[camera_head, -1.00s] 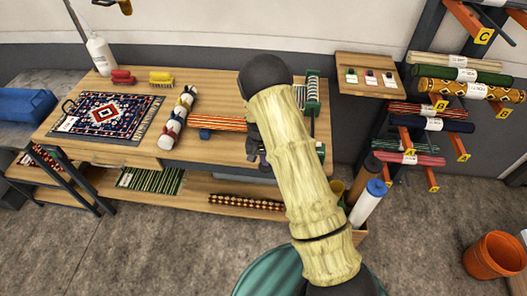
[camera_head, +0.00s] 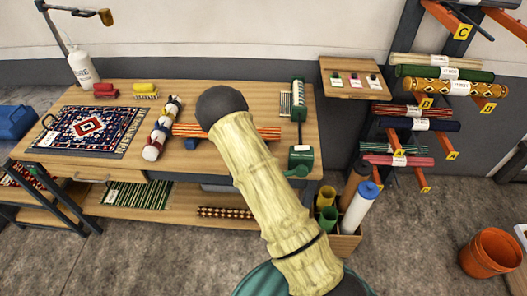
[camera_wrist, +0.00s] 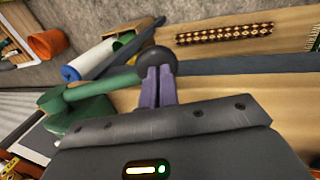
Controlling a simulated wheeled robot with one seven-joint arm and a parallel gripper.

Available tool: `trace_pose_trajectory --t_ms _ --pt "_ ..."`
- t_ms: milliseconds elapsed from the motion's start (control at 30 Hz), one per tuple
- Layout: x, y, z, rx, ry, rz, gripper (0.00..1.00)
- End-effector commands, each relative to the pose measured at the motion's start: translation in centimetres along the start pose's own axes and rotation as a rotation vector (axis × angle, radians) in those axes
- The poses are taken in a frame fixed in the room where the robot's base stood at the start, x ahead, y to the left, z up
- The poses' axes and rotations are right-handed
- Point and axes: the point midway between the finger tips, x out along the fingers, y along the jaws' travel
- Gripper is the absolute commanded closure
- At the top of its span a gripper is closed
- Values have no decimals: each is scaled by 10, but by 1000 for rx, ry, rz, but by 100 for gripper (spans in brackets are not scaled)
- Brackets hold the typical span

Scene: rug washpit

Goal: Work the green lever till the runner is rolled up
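The green lever (camera_wrist: 100,85) runs from a green housing (camera_wrist: 65,112) to a black ball knob (camera_wrist: 157,60) in the wrist view. My gripper (camera_wrist: 158,72) has its two purple fingers close together, a thin gap between them. Their tips overlap the near side of the knob; I cannot tell whether they touch it. In the head view the green housing (camera_head: 301,158) stands at the bench's right front, and my arm hides the gripper and knob. The orange striped runner (camera_head: 268,133) lies across the bench, partly behind my arm; how far it is rolled is unclear.
The wooden bench (camera_head: 230,100) also carries a patterned rug (camera_head: 85,130), a striped roll (camera_head: 162,128) and brushes (camera_head: 145,91). A bin of tubes (camera_head: 345,243) stands at its right end. A rack of rolls (camera_head: 445,75) and an orange bucket (camera_head: 491,253) are farther right.

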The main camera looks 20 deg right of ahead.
Motion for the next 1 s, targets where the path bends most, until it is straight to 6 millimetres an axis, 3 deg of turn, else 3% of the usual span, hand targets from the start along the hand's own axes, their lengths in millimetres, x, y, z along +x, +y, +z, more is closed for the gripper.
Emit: trace_pose_trajectory --t_ms 33,100,333,1000 --pt "10 1 6 0 -16 7 100" --pt "10 0 6 -1 -16 8 100" --pt "-1 1 7 0 -16 7 100" --pt "-105 -6 1 11 4 -3 100"
